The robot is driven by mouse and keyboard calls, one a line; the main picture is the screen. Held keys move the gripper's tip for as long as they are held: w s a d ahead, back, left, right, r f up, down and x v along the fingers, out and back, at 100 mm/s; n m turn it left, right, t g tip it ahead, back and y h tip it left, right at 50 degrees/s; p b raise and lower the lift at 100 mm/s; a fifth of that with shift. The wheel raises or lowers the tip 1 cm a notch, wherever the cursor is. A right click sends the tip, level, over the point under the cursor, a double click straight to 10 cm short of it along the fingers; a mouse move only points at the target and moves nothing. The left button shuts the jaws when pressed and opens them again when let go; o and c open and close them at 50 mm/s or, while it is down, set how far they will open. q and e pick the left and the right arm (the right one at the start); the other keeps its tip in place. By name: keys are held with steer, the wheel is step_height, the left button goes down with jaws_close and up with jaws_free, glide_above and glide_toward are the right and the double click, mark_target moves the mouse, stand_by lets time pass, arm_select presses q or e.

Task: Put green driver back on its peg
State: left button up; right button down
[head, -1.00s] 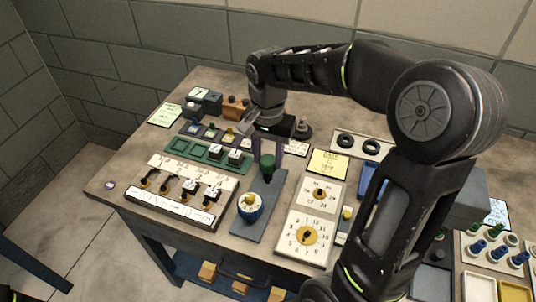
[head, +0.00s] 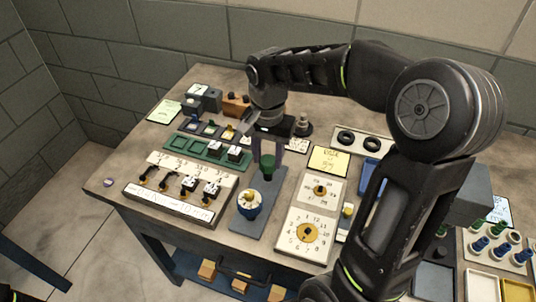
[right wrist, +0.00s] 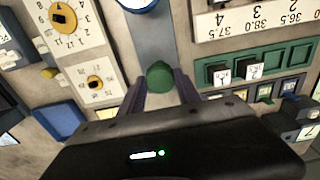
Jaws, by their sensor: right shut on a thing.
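My right gripper (head: 268,155) reaches down from above, its two fingers on either side of the green driver (head: 267,171). It is shut on the driver. In the right wrist view the green driver (right wrist: 159,75) shows as a round green top between the fingertips of my right gripper (right wrist: 161,88). The driver is over the far part of a narrow grey-blue board (head: 245,236). I cannot tell whether its lower end touches the board, and I cannot make out a peg under it. My left gripper is not in view.
A round blue-and-white piece (head: 250,204) stands on the board's near part. A slotted white rack (head: 212,184) and a green tray (head: 175,144) lie left. A clock-like dial plate (head: 309,236) lies right. Blue and green pieces (head: 480,244) stand in a holder far right.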

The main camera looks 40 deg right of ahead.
steer(key=shift+f, duration=0.2)
steer(key=c, duration=0.8)
jaws_free()
steer(key=shift+o, duration=0.4)
steer(key=o, duration=0.3)
steer(key=shift+o, duration=0.2)
steer(key=shift+r+p, duration=2.8)
steer(key=shift+r, duration=1)
